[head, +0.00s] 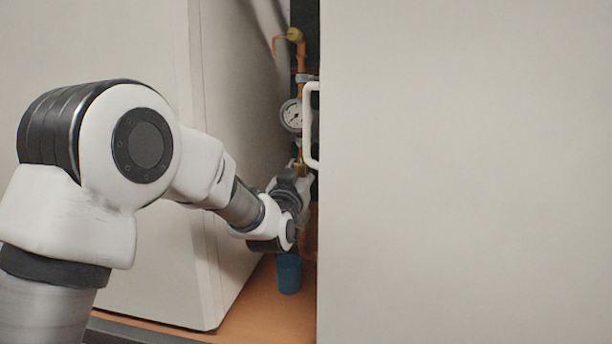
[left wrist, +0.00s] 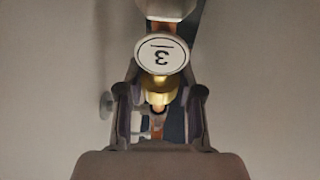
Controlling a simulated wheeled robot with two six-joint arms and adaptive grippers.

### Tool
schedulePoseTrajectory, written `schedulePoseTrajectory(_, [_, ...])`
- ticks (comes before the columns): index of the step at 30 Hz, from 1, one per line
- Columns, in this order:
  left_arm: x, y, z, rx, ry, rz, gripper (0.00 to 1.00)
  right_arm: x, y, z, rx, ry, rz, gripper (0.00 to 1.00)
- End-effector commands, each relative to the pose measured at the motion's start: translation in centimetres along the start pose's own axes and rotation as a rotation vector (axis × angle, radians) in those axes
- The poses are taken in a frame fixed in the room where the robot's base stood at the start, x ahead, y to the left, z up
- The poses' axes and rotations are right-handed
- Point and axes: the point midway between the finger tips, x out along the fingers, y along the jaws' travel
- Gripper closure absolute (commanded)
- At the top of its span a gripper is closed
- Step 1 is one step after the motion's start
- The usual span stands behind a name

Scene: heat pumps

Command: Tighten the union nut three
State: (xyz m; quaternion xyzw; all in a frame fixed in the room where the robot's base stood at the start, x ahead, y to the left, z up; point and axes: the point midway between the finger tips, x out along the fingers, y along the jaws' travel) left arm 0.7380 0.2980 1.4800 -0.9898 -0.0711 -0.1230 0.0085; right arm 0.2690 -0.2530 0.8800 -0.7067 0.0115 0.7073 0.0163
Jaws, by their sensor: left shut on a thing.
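The union nut three (left wrist: 160,84) is a brass fitting in the left wrist view, right below a round white tag (left wrist: 162,54) marked 3, which appears upside down. My left gripper (left wrist: 160,108) has a finger on each side of the brass and is shut on it. In the head view my left gripper (head: 298,182) reaches into the gap between the cabinets, at the pipework below the gauge. The nut itself is mostly hidden there by the gripper and wrist. My right gripper is not in view.
A pressure gauge (head: 291,115) and copper pipe (head: 301,62) stand just above the gripper. A white handle (head: 312,125) is close on the right. A white cabinet (head: 255,120) and a large pale panel (head: 460,170) bound the narrow gap. A blue cup-like object (head: 289,274) sits below.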

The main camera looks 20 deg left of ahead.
Motion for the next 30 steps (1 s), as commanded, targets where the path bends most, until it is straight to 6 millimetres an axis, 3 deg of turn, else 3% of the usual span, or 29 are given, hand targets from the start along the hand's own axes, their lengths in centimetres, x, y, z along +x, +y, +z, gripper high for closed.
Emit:
schedulePoseTrajectory(9, [0.0,-0.2,-0.2,-0.036,0.008,0.139,1.00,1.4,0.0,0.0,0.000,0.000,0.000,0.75])
schedulePoseTrajectory(19, [0.0,0.0,-0.3,-0.059,0.007,0.229,1.00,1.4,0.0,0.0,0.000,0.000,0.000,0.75])
schedulePoseTrajectory(20, [0.0,0.0,-0.3,-0.058,0.007,0.229,0.58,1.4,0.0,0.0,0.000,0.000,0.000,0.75])
schedulePoseTrajectory(21, [0.0,0.0,-0.3,-0.058,0.006,0.229,0.44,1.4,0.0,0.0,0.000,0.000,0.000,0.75])
schedulePoseTrajectory(22, [0.0,0.0,-0.3,-0.058,0.006,0.228,0.38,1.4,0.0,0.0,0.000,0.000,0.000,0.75])
schedulePoseTrajectory(30, [0.0,0.0,-0.1,-0.058,0.003,0.228,0.38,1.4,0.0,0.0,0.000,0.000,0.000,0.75])
